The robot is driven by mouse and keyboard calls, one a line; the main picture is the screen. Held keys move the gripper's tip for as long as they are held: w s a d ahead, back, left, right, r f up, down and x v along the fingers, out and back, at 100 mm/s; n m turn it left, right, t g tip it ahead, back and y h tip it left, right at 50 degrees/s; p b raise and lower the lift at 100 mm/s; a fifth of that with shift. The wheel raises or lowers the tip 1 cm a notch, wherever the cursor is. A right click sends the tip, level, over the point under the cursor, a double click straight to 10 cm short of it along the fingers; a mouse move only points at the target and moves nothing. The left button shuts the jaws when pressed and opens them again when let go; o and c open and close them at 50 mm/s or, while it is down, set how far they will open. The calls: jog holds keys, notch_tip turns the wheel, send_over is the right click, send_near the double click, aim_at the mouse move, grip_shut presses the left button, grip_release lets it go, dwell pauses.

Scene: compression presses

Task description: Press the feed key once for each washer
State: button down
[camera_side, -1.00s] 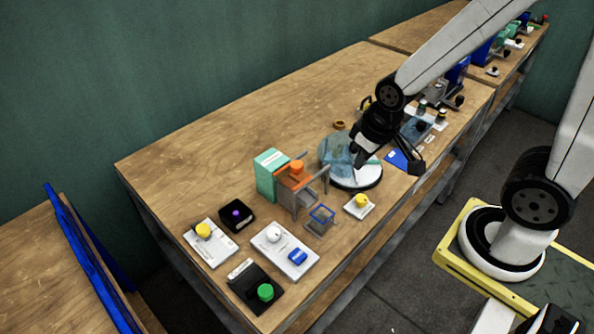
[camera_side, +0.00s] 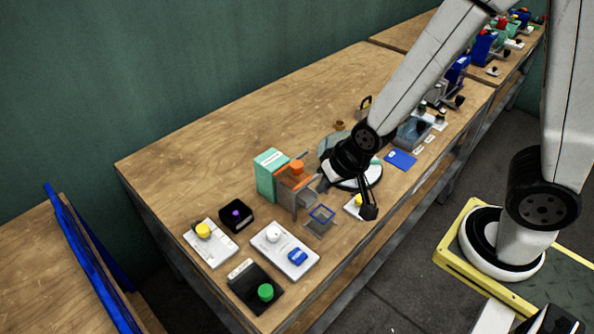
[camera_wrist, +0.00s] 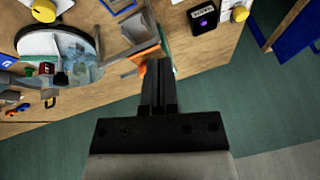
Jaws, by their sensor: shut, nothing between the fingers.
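My gripper (camera_side: 367,210) is shut and empty. In the wrist view my shut fingers (camera_wrist: 158,68) show against the bench, and a yellow button (camera_wrist: 43,10) is at the top left. Other keys stand at the left: a yellow one (camera_side: 203,230), a green one (camera_side: 265,292), a blue one (camera_side: 298,257). No label tells which is the feed key. Washers are not clearly visible.
A grey and orange machine with a green box (camera_side: 268,173) stands left of my gripper, with a small blue-rimmed bin (camera_side: 321,214) in front. A round white turntable (camera_side: 371,179) is behind my gripper. A black box (camera_side: 237,214) has a purple button. The bench's back left is clear.

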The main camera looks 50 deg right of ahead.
aim_at(294, 253)
jog(key=a+f+m+t, duration=0.4)
jog(key=a+f+m, duration=0.1)
jog(key=a, duration=0.2)
jog(key=shift+s+a, duration=0.25)
jog(key=shift+a, duration=0.15)
jog(key=shift+f, duration=0.3)
jog(key=shift+f, duration=4.15)
jog(key=shift+f, duration=0.95)
dwell(0.4)
jog(key=shift+r, duration=0.95)
